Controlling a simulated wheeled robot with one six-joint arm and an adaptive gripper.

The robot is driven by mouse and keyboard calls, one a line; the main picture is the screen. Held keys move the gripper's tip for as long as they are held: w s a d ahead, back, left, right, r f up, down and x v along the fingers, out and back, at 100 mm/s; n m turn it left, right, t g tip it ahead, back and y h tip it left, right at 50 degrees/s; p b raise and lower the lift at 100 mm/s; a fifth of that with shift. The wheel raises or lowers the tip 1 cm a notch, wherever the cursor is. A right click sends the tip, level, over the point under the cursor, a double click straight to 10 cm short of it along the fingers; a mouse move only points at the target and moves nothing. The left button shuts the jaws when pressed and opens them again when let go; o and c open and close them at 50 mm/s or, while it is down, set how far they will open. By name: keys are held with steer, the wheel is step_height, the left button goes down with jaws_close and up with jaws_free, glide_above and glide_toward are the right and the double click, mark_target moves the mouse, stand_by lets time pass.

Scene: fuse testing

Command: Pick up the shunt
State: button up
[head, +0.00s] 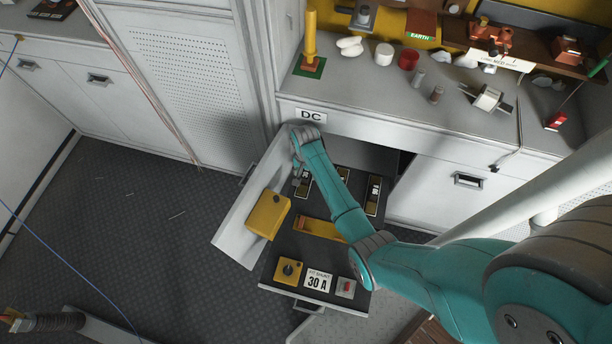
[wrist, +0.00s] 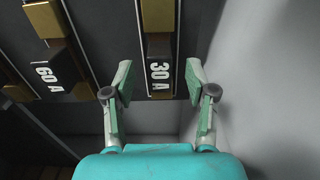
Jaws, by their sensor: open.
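The shunt marked 30 A (wrist: 158,45) is a dark bar with brass ends, lying in the open drawer near its side wall. My gripper (wrist: 159,82) is open and empty in the wrist view, its fingertips on either side of the brass end near the 30 A mark. I cannot tell how far above the shunt they are. A shunt marked 60 A (wrist: 48,72) lies to the left in the wrist view. In the head view another shunt (head: 374,195) lies at the drawer's right.
The counter (head: 340,89) above holds several small parts.

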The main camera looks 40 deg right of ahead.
mark_target(305, 175)
steer(key=shift+f, duration=1.5)
jaws_close()
steer(key=shift+r, duration=0.1)
